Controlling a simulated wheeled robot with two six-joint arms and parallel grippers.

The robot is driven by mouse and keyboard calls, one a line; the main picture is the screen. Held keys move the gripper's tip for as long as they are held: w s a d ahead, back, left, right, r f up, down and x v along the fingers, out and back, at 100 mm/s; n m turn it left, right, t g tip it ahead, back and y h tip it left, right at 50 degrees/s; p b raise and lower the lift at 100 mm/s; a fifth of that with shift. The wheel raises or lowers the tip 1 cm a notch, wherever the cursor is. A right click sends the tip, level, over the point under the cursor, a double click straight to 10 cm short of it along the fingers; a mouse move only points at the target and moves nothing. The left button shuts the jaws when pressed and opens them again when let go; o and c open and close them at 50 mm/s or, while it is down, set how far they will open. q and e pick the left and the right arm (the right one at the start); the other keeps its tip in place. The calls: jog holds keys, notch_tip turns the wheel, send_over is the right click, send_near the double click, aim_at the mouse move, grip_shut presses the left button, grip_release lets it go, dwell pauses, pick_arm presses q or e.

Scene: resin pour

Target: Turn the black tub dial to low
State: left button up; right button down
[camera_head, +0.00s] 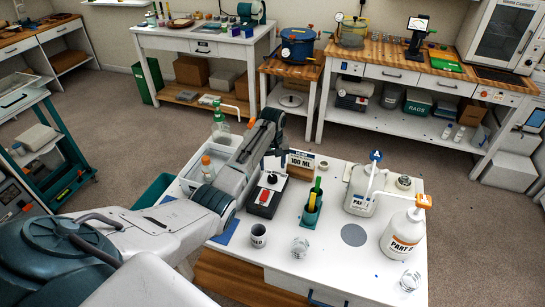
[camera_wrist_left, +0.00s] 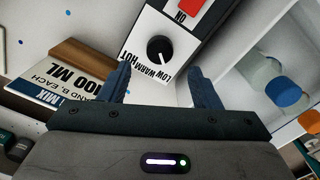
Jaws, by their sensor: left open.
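The black dial (camera_wrist_left: 160,48) is a round knob on the white face of a dark control box (camera_wrist_left: 205,18). LOW, WARM and HOT are printed beside it. A pale mark shows on the knob's side toward these words; I cannot tell exactly which word it points at. In the head view the control box (camera_head: 265,197) stands on the white table, its dial (camera_head: 271,179) on top. My left gripper (camera_wrist_left: 160,78) is open, its two dark fingers apart and empty, with the dial just beyond the fingertips in the wrist view. My right gripper is not in view.
A 100 ML sign (camera_head: 301,160) on a wooden block stands close behind the box. A clear tub (camera_wrist_left: 265,70) with bottles is beside it. A green holder (camera_head: 311,212), cups (camera_head: 258,236) and resin jugs (camera_head: 403,236) stand on the white table (camera_head: 335,262).

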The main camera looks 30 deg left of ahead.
aim_at(272, 177)
pick_arm(q)
jog(key=shift+r+b, duration=0.45)
jog(key=shift+r, duration=1.9)
jog(key=shift+f, duration=0.15)
